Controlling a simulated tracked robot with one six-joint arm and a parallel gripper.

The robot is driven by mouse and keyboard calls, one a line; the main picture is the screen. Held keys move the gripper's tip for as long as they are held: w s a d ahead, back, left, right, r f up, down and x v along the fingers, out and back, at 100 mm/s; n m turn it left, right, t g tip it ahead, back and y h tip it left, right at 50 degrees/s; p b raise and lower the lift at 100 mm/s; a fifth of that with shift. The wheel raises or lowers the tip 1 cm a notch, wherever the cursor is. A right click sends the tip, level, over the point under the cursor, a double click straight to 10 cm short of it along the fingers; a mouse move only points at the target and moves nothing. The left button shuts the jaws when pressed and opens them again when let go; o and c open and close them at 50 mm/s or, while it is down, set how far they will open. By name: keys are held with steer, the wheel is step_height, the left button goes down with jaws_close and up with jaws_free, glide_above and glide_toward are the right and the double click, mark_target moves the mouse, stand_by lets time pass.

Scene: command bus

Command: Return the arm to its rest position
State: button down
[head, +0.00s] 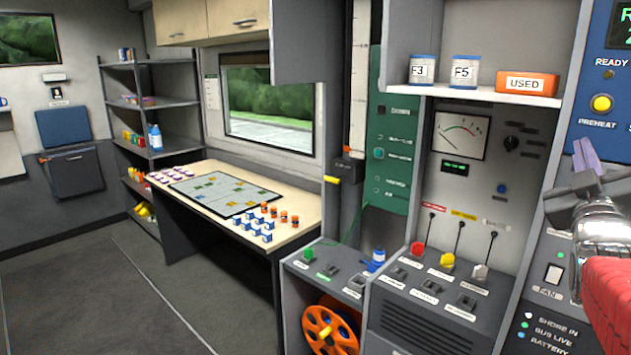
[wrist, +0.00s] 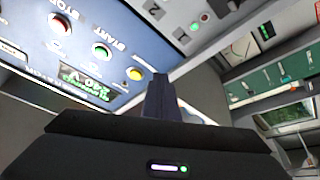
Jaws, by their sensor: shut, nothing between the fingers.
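My gripper (head: 590,158) is at the right edge of the head view, at the end of my red-sleeved arm. Its fingers are closed together, point up and hold nothing. It is in front of the blue panel (head: 602,128), apart from the shelves. In the wrist view the closed fingers (wrist: 161,92) stand in the middle, with the blue panel (wrist: 60,62) behind them to the left. The rest of my arm is cut off by the head view's edge.
A panel with levers (head: 447,259) and a shelf with an orange USED box (head: 526,84) are left of my arm. A table (head: 290,237) with a board game-like map (head: 226,192) and small blocks stands further left. The floor (head: 95,300) at the left is clear.

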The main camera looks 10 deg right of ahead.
steer(key=w+a+f+g+y, duration=0.2)
steer(key=a+f+g+y, duration=0.45)
steer(key=a+f, duration=1.1)
steer(key=s+a+f+g+y, duration=0.6)
steer(key=s+a+f, duration=1)
steer(key=a, duration=0.3)
steer(key=shift+s+y, duration=0.35)
steer(key=shift+s, duration=0.05)
steer(key=shift+d+f, duration=0.1)
